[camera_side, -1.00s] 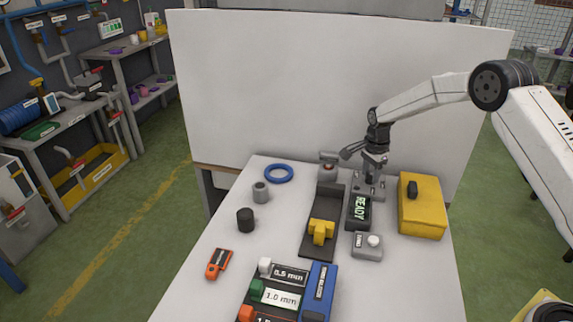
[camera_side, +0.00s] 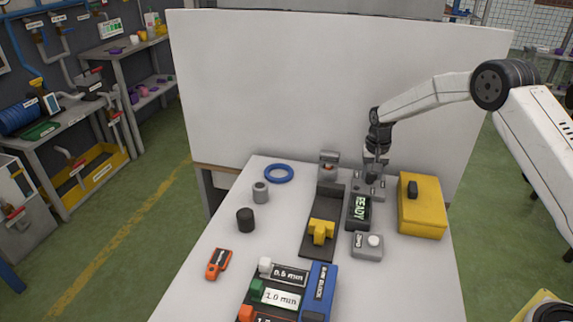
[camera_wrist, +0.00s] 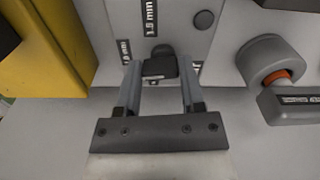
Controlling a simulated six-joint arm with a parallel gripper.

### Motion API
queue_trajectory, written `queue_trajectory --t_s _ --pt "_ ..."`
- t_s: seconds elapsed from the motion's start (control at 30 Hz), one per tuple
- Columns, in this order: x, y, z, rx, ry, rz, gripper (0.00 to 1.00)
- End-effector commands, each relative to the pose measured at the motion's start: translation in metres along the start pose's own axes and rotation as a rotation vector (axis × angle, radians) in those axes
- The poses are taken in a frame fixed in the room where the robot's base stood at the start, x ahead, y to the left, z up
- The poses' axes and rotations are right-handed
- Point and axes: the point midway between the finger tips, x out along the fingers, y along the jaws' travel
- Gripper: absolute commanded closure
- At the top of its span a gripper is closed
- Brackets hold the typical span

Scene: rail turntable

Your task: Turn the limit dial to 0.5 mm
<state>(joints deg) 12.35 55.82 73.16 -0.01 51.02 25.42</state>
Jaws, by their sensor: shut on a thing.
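The limit dial is a small black knob (camera_wrist: 160,66) on a light grey plate (camera_wrist: 190,42) in the wrist view. One printed label (camera_wrist: 150,18) above the knob seems to read 1.5 mm. Another label (camera_wrist: 125,52) is at its left, and a third at its lower right is mostly hidden by a finger. My gripper (camera_wrist: 160,78) points down with its fingers on both sides of the knob and is shut on it. In the side view my gripper (camera_side: 374,178) is over the grey dial block (camera_side: 358,187), and the knob is hidden there. Its exact setting is unclear.
A yellow box (camera_side: 421,215) stands close at the right. The dark READY display (camera_side: 359,210) is in front of the dial block. A grey post with an orange part (camera_side: 329,160) stands at its left. Gauge blocks (camera_side: 290,275) lie at the front.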

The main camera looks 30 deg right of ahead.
Motion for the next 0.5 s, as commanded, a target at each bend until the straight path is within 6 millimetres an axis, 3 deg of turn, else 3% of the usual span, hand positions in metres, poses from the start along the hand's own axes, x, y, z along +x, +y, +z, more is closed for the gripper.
queue_trajectory --t_s 0.5 --pt "-0.0006 0.0015 -0.0023 -0.490 0.000 0.000 1.00"
